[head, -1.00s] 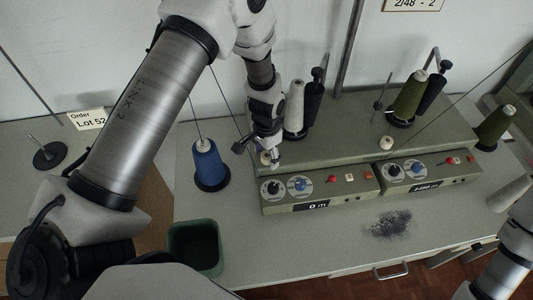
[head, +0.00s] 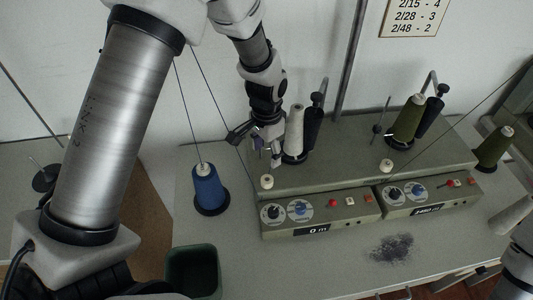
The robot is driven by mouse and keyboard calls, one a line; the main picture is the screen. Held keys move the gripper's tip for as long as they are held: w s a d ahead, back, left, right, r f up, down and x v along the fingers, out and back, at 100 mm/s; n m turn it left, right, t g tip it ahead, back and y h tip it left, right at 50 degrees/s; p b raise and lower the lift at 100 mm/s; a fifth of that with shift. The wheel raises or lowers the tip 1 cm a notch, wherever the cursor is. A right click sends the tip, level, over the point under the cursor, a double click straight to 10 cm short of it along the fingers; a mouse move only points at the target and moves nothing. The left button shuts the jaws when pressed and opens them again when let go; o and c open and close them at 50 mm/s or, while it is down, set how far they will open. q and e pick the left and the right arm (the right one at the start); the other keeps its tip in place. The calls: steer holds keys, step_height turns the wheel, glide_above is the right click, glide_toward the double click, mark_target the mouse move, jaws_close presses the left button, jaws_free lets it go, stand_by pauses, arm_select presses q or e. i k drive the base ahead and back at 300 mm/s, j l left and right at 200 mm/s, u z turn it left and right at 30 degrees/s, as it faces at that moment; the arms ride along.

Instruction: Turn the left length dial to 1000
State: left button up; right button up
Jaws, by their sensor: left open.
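The left control box (head: 345,222) on the bench has a black dial (head: 275,213) and a blue dial (head: 299,208) on round pale scales. Its display (head: 318,230) reads 0 m. The dial scale marks are too small to read. My left gripper (head: 258,147) is open and empty, above and behind these dials, near the white cone, and touches neither dial. At the lower right edge only part of my right arm shows; its gripper is out of view.
A similar right control box (head: 435,203) stands alongside. A white thread cone (head: 294,132) and green cone (head: 407,118) stand behind the boxes. A blue cone (head: 208,188) is left, with a dark green bin (head: 193,270) in front. Grey dust (head: 391,247) lies on otherwise clear bench.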

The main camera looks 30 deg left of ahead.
mark_target(301, 208)
steer(key=k+l, duration=0.65)
steer(key=k, duration=0.25)
